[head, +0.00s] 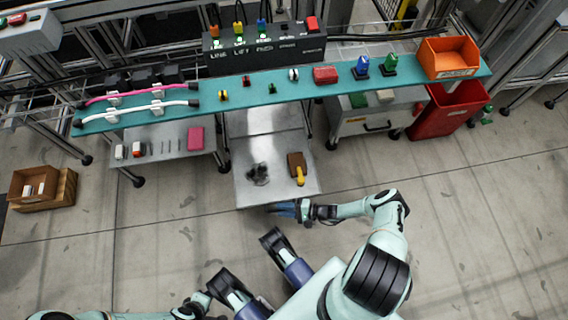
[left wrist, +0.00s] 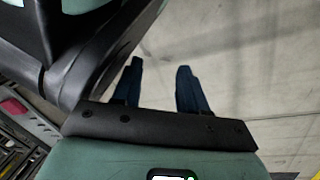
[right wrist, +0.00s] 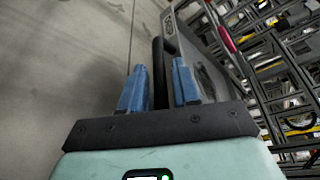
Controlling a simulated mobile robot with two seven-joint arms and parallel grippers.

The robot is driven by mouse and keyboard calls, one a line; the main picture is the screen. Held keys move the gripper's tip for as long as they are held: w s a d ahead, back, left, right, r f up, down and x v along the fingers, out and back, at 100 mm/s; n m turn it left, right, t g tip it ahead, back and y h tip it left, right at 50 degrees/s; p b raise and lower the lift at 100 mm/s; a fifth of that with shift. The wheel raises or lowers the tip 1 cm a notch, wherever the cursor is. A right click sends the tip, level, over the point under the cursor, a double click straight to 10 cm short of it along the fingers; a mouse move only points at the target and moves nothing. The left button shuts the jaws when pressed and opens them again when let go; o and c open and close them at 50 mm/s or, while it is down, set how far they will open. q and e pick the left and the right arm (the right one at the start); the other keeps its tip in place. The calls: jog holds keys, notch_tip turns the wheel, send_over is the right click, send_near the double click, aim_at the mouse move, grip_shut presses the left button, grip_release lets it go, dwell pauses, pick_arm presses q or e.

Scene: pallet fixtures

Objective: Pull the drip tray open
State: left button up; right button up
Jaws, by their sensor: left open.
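The drip tray (head: 244,190) is a grey metal tray below the teal shelf, with a dark stain and a yellow-handled brown tool on its surface. My right gripper (head: 285,208) is at the tray's front edge. In the right wrist view, the blue fingers of my right gripper (right wrist: 159,85) stand on either side of a black bar handle (right wrist: 158,70), with narrow gaps showing beside it. The tray's grey side shows right of the handle there. My left gripper (left wrist: 157,88) is open and empty above bare floor, away from the tray.
The teal shelf (head: 290,92) holds pink and white hoses and several small fittings. A grey side table (head: 160,145) stands left of the tray.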

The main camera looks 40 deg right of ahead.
dwell(0.3)
pick_arm(q)
jog(key=shift+t, duration=0.6)
jog(key=shift+w+d+r+p, duration=0.15)
jog(key=shift+w+r+p, duration=0.25)
jog(key=shift+w+r, duration=0.35)
jog(key=shift+w+d+r+p, duration=0.1)
jog(key=shift+w+r+p, duration=0.25)
jog(key=shift+w+r, duration=0.35)
pick_arm(e)
jog(key=shift+v, duration=6.7)
pick_arm(q)
jog(key=shift+w+f, duration=0.1)
pick_arm(e)
jog(key=shift+f, duration=0.1)
